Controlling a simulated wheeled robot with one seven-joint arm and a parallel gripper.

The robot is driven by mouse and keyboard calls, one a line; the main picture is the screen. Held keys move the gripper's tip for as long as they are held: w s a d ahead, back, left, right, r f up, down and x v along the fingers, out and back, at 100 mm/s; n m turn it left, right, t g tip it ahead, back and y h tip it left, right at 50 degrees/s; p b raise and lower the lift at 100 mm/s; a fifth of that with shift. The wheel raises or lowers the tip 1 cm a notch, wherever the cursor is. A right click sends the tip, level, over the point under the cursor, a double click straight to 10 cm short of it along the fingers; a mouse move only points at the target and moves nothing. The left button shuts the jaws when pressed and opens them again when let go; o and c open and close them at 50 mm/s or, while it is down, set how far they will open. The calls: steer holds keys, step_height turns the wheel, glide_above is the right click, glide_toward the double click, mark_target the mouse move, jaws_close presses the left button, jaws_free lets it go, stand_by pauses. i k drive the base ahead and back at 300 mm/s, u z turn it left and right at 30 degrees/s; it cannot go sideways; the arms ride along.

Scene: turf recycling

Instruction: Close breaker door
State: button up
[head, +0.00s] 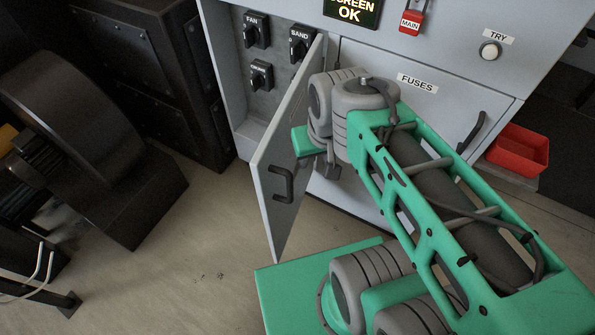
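The breaker door (277,165) is a light grey panel with a dark pull handle (284,184) on its outer face. It stands swung open, jutting out from the grey cabinet, and leaves the breaker compartment (262,95) exposed. Inside are black rotary switches, one labelled FAN (255,30) and one labelled SAND (302,42). My green and grey arm reaches in from the lower right. My gripper (328,168) is just right of the door, largely hidden by my wrist. I cannot tell whether it touches the door or how its fingers stand.
A FUSES panel (450,110) with a dark handle is right of the door. Above it are a red MAIN switch (412,20) and a TRY button (490,50). Black machinery (70,130) stands left; the floor (190,260) between is clear.

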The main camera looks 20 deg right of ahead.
mark_target(280, 182)
steer(key=z, duration=0.05)
steer(key=k, duration=1)
steer(key=u, duration=1)
steer(key=i, duration=0.85)
steer(key=z, duration=0.1)
